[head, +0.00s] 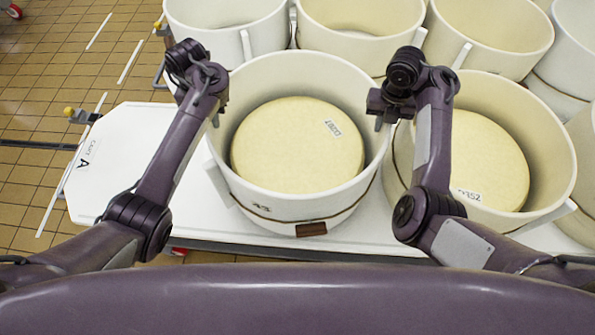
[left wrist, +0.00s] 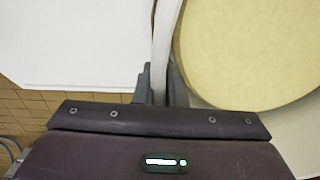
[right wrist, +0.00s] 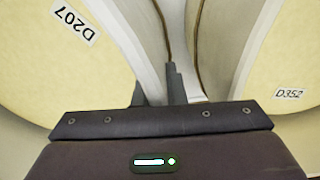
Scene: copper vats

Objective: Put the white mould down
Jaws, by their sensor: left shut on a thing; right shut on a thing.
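The white mould (head: 300,205) is a round open tub with a pale yellow cheese (head: 290,150) labelled D207 inside. It is upright, at the front of the white table (head: 130,150). My left gripper (head: 213,108) is shut on the left side of its rim; in the left wrist view the mould's wall (left wrist: 163,40) runs between the fingers (left wrist: 160,85). My right gripper (head: 382,108) is shut on the right side of the rim; the wall (right wrist: 125,40) also shows in the right wrist view between the fingers (right wrist: 156,90). Whether its base touches the table is hidden.
Another mould (head: 545,140) with cheese D352 stands close on the right. More moulds (head: 362,45) stand in a row behind. The table's left end, with a label (head: 87,160), is bare. Tiled floor (head: 60,80) lies beyond it.

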